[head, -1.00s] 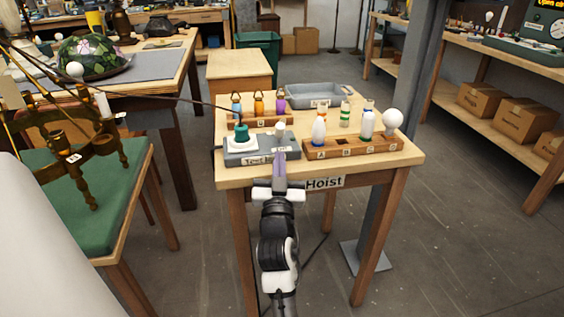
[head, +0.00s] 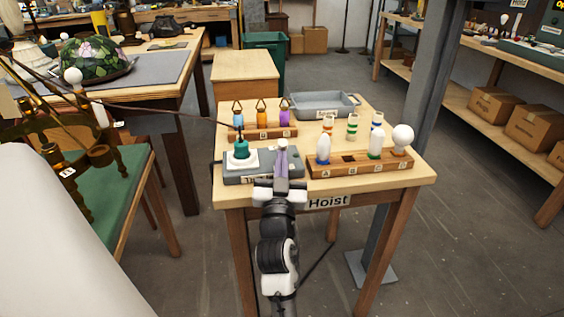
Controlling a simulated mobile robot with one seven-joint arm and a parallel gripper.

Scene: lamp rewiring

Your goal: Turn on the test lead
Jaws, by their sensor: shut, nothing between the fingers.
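The grey test box (head: 235,178) lies at the front left of the small wooden table. Its front label is partly covered by my arm. A green socket (head: 241,148) stands on a white pad on the box's left half, with a dark cord rising from it. A small pale knob (head: 282,142) shows at the right half of the box, just beyond my fingertips. My gripper (head: 282,153) is shut and empty, its fingers reaching over the box's right side. The fingertips overlap the knob in the picture; I cannot tell if they touch it.
A wooden rack (head: 360,168) holding bulbs stands right of the box. Three colour-banded cylinders stand behind it. A rack with ringed coloured pieces (head: 263,132) and a grey tray (head: 318,105) are farther back. A brass chandelier (head: 75,160) hangs at left; a metal post (head: 424,100) rises at right.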

